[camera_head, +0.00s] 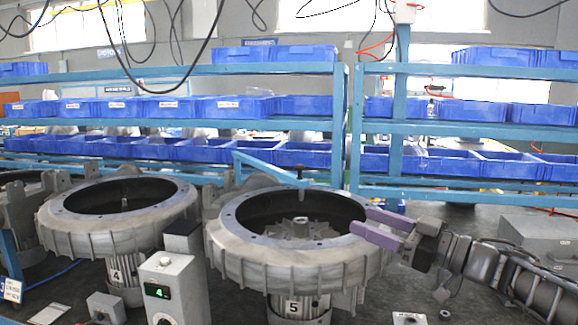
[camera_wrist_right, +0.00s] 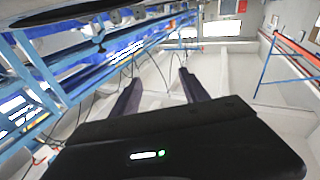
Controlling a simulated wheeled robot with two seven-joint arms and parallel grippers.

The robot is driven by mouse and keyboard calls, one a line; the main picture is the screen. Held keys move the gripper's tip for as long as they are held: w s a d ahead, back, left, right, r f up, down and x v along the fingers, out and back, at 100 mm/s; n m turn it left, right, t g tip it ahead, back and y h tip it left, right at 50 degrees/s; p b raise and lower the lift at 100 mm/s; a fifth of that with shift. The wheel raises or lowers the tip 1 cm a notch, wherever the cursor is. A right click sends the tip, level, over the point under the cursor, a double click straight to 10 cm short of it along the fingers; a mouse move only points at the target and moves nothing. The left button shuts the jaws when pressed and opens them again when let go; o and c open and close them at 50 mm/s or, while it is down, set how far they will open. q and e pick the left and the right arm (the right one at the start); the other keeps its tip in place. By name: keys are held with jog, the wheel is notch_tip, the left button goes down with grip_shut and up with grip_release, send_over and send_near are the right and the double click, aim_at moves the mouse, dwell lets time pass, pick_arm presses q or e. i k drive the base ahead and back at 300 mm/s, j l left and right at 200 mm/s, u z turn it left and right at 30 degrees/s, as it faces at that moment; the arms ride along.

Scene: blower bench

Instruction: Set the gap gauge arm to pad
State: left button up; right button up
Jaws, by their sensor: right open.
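A light-blue arm (camera_head: 268,165), which looks like the gap gauge arm, reaches out from a blue post behind blower housing 5 (camera_head: 228,252). A dark pin (camera_head: 300,180) hangs at its end, above the back rim of the housing. I cannot tell which part is the pad. My right gripper (camera_head: 362,221) comes in from the right with its two purple fingers apart and empty. Its fingertips are by the right rim of housing 5, below and to the right of the blue arm. The right wrist view also shows the open fingers (camera_wrist_right: 157,88). My left gripper is not in view.
Blower housing 4 (camera_head: 62,237) stands to the left. A grey control box (camera_head: 175,290) with a green display stands in front, between the housings. A blue rack (camera_head: 450,128) with several blue bins runs along the back. A grey box (camera_head: 545,237) is at the right.

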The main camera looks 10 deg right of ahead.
aim_at(297, 181)
jog(key=i, duration=1.3)
